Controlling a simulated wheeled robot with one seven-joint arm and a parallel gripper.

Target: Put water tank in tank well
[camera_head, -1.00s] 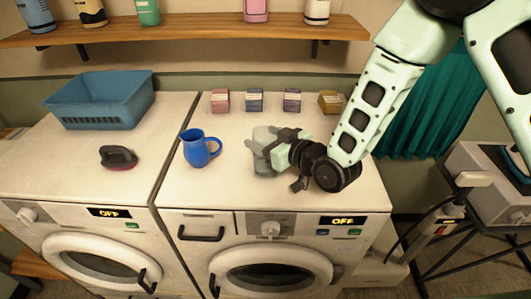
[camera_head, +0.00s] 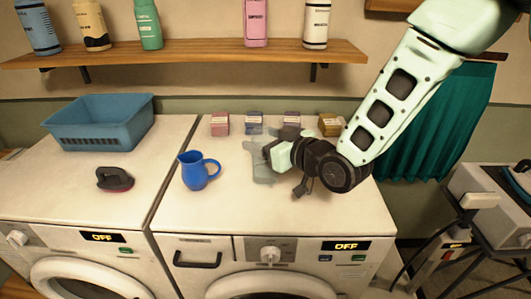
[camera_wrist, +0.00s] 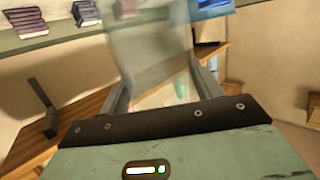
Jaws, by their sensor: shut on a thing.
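The water tank is a translucent grey piece (camera_head: 261,168), held over the top of the right washer, in front of the small boxes. My gripper (camera_head: 272,152) is shut on it from the right. In the wrist view the tank (camera_wrist: 150,42) stands blurred and see-through between my two fingers (camera_wrist: 160,90). The gripper hides part of the tank in the head view. A grey appliance (camera_head: 485,190) stands on a dark rack at the right edge. I cannot make out a tank well in it or elsewhere.
A blue mug (camera_head: 197,172) stands left of the tank. Several small boxes (camera_head: 254,123) line the back of the washer. A blue basket (camera_head: 98,122) and a dark brush (camera_head: 115,179) are on the left machine. A bottle shelf (camera_head: 190,53) hangs above. The washer's front top is clear.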

